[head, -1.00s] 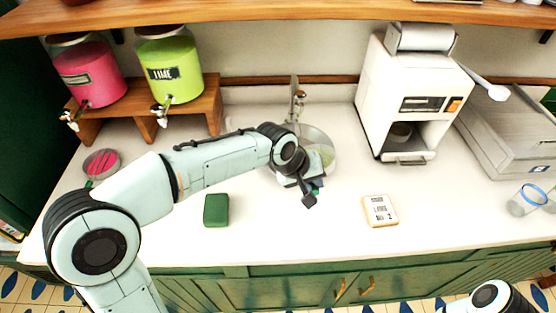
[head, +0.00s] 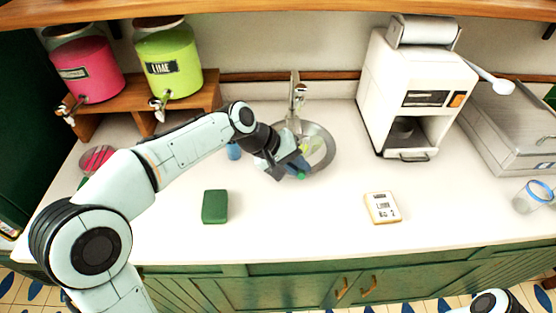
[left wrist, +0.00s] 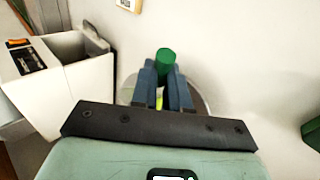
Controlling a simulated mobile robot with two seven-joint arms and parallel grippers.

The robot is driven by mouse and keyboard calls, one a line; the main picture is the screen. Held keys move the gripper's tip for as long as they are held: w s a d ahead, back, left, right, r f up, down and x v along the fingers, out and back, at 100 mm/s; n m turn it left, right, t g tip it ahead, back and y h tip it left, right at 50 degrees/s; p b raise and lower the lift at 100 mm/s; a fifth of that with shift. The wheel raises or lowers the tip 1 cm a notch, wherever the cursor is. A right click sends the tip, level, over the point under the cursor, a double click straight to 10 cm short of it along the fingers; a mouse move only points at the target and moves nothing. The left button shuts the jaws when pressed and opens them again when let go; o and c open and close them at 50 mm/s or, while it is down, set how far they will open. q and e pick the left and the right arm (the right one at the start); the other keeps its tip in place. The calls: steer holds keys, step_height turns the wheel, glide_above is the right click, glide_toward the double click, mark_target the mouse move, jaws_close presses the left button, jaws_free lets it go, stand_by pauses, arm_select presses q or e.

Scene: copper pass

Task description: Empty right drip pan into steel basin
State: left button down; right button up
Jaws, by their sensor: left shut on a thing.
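The steel basin (head: 325,140) is a round metal bowl set in the counter below the tap. My left gripper (head: 292,166) is at its front left edge, shut on the green handle (head: 301,176) of the right drip pan. In the left wrist view the green handle (left wrist: 165,62) sticks out between the two fingers (left wrist: 162,85). The pan's body is mostly hidden; a yellow-green patch (head: 311,144) shows over the basin, and I cannot tell whether it is pan or liquid. My right gripper is out of view.
Pink and lime dispensers (head: 168,65) stand on a wooden shelf at the left. A pan with pink liquid (head: 97,158) sits below the pink one. A green block (head: 215,206), a small card-like box (head: 382,207) and a white machine (head: 415,95) stand around the clear front counter.

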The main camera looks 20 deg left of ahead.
arm_select(q)
steer(key=w+a+r+n+h+b, duration=0.1)
steer(key=w+a+r+n+h, duration=0.1)
steer(key=a+h, duration=0.4)
steer(key=a, duration=0.5)
steer(key=shift+a+h, duration=0.2)
steer(key=shift+h, duration=0.2)
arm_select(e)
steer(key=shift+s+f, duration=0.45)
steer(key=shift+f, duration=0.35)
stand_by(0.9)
arm_select(q)
steer(key=shift+a, duration=0.15)
